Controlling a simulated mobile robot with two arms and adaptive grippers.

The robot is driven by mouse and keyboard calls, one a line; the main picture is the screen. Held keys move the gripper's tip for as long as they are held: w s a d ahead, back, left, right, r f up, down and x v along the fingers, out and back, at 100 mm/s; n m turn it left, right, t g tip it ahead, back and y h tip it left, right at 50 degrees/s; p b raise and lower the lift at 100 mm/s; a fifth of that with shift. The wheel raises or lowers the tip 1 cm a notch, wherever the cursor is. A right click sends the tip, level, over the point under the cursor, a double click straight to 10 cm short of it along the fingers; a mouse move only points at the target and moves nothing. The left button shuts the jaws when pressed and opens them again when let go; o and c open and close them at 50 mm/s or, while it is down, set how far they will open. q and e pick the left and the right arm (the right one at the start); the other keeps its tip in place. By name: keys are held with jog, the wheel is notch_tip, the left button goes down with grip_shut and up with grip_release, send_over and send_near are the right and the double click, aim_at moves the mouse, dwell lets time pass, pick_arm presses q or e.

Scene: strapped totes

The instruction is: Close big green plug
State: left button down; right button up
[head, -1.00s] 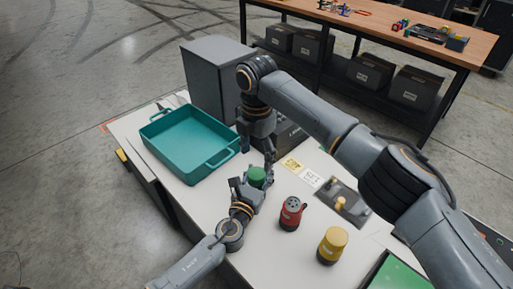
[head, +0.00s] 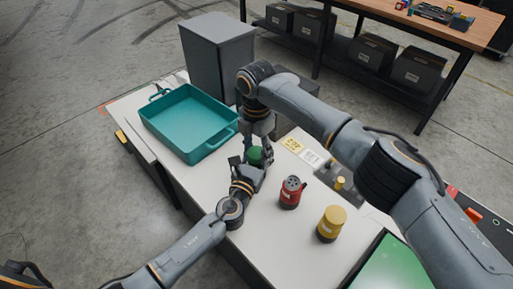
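The big green plug (head: 255,155) is at the middle of the white table, with its round green top showing and its lower part hidden by my grippers. My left gripper (head: 248,166) comes in from the lower left, with its fingers around the plug. My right gripper (head: 266,154) points down from above, its fingers close against the right side of the green top. Whether the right fingers grip the top or only stand beside it cannot be told.
A teal tote (head: 190,124) stands to the left, with a grey box (head: 218,55) behind it. A red plug (head: 291,192) and a yellow plug (head: 331,224) stand to the right. A dark plate with a yellow knob (head: 340,184) and a green-topped screen (head: 396,266) lie further right.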

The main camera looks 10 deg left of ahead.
jog(key=shift+c, duration=1.2)
jog(key=m, duration=0.3)
jog(key=o, duration=1.3)
jog(key=shift+c, duration=0.2)
jog(key=shift+r, duration=0.1)
jog(key=shift+r, duration=2.2)
